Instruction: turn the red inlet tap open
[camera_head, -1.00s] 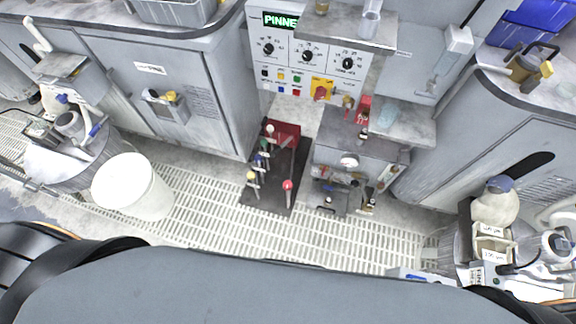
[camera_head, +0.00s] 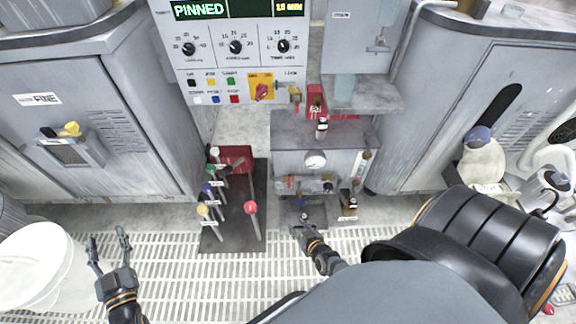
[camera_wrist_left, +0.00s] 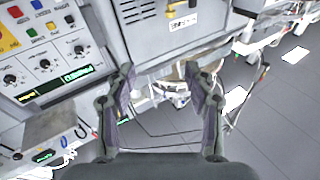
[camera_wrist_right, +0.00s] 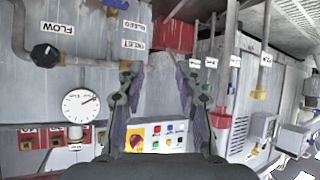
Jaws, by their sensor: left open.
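A red-knobbed tap (camera_head: 251,208) stands upright at the front right of a dark base plate (camera_head: 233,238), beside green, blue and yellow ones. A red knob on a pipe also shows in the right wrist view (camera_wrist_right: 221,120), right of the fingers. The label by it is too small to read. My right gripper (camera_head: 303,232) is open and empty, low in front of the gauge box and right of the red tap, apart from it. My left gripper (camera_head: 107,240) is open and empty over the floor grating, left of the base plate.
A grey box (camera_head: 326,135) with a round gauge (camera_head: 316,160) and small fittings stands right of the taps. A control panel (camera_head: 235,55) rises behind. A white bucket (camera_head: 40,265) is at the left. A black FLOW knob (camera_wrist_right: 45,52) shows in the right wrist view.

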